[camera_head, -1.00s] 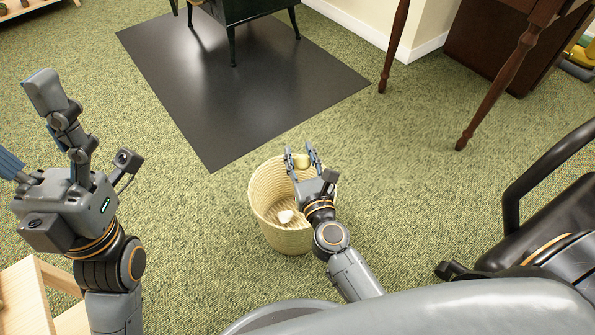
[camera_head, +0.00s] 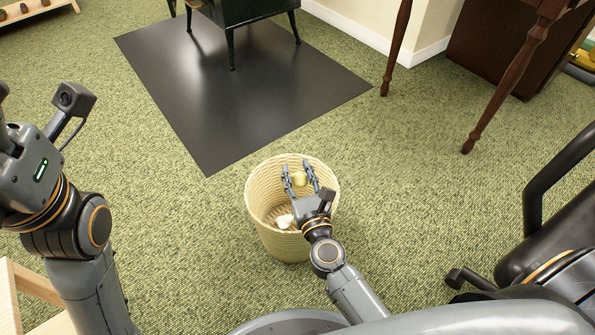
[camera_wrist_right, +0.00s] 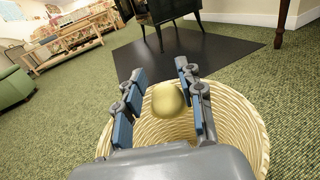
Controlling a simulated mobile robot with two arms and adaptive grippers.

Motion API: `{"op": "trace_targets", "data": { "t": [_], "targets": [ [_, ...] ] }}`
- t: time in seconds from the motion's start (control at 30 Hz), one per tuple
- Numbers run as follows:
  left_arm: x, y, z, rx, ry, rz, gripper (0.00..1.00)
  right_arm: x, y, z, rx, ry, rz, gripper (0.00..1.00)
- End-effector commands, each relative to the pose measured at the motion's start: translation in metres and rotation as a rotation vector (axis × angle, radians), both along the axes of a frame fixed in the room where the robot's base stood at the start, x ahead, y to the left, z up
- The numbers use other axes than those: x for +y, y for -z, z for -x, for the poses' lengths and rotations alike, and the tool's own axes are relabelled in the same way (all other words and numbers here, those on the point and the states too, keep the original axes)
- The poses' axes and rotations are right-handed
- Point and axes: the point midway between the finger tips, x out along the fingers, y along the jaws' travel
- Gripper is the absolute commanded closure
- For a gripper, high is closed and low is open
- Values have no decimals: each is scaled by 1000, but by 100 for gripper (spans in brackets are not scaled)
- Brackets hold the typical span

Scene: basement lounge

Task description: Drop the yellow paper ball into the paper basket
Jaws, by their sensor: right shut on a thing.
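The yellow paper ball (camera_head: 299,179) is between the fingers of my right gripper (camera_head: 300,177), which is shut on it. In the right wrist view the ball (camera_wrist_right: 168,99) shows between the blue-padded fingers, over the basket's opening. The paper basket (camera_head: 262,197), round, woven and cream, stands upright on the carpet. My right gripper is above its opening, and the arm hides part of the near right rim. A whitish crumpled piece (camera_head: 284,221) lies inside the basket. My left gripper (camera_head: 5,110) is cut off by the left picture edge.
A dark mat (camera_head: 215,90) lies beyond the basket, with a dark green piece of furniture on legs (camera_head: 240,12) standing on it. Dark wooden table legs (camera_head: 500,90) stand at the upper right. A black chair (camera_head: 560,200) is at the right. Carpet around the basket is clear.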

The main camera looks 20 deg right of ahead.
Motion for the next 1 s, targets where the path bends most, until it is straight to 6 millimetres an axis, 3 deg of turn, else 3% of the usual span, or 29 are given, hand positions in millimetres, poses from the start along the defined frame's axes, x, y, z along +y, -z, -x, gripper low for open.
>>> {"op": "trace_targets", "data": {
  "t": [0.1, 0.13, 0.27, 0.67, 1.0],
  "targets": [
    [0, -1, 0, 0, 0, 0, 32, 0, -1, 0, 0, 0, 0, 75],
    [0, 0, 0, 0, 0, 0, 32, 0, -1, 0, 0, 0, 0, 60],
    [0, 0, 0, 1, 0, 0, 32, 0, -1, 0, 0, 0, 1, 35],
    [0, 0, 0, 1, 0, 1, 32, 0, 0, 6, 1, 0, 2, 35],
    [0, 0, 0, 1, 0, 1, 32, 2, 1, 72, 4, -2, 4, 35]
  ]
}}
